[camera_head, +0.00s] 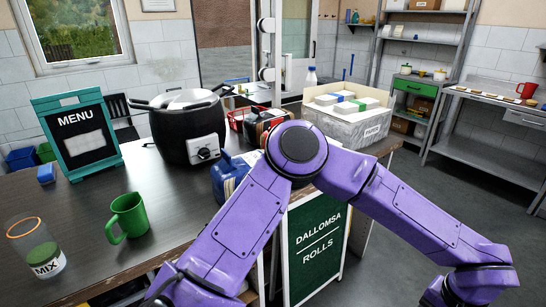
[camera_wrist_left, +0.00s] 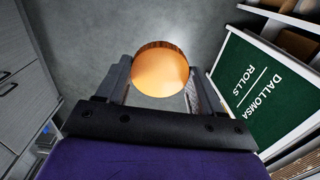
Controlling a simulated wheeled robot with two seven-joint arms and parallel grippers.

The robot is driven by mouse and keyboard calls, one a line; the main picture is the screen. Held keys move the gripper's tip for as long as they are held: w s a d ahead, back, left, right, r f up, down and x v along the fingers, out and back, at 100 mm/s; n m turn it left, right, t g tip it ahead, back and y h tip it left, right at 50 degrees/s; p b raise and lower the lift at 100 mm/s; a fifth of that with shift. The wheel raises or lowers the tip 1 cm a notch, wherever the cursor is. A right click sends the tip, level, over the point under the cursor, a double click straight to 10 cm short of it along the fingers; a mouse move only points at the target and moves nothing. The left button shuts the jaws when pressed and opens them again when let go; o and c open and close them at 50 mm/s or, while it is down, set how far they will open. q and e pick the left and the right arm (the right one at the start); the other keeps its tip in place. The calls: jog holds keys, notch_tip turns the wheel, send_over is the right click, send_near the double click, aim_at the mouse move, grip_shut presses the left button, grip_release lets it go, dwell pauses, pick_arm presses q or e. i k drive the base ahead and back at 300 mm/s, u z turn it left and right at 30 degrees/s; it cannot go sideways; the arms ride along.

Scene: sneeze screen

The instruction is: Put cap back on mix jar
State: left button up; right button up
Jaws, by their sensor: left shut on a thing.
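The mix jar (camera_head: 36,249) stands upright on the dark table at the near left in the head view. It is clear glass with an orange rim, green contents and a white MIX label, and no cap sits on it. In the left wrist view, my left gripper (camera_wrist_left: 160,84) is shut on a round orange-brown cap (camera_wrist_left: 160,70). The cap is between the two fingers, above the grey floor and away from the jar. The left gripper does not show in the head view, where a purple arm of mine crosses the front. My right gripper is not in view.
A green mug (camera_head: 128,217) stands just right of the jar. A MENU board (camera_head: 80,134), a black pot (camera_head: 186,128) and a blue container (camera_head: 229,176) stand farther back on the table (camera_head: 95,255). A green Dallomsa Rolls sign (camera_head: 316,243) stands at the table's right side.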

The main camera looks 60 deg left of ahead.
aim_at(31, 238)
jog(key=k, duration=1.15)
jog(key=u, duration=2.5)
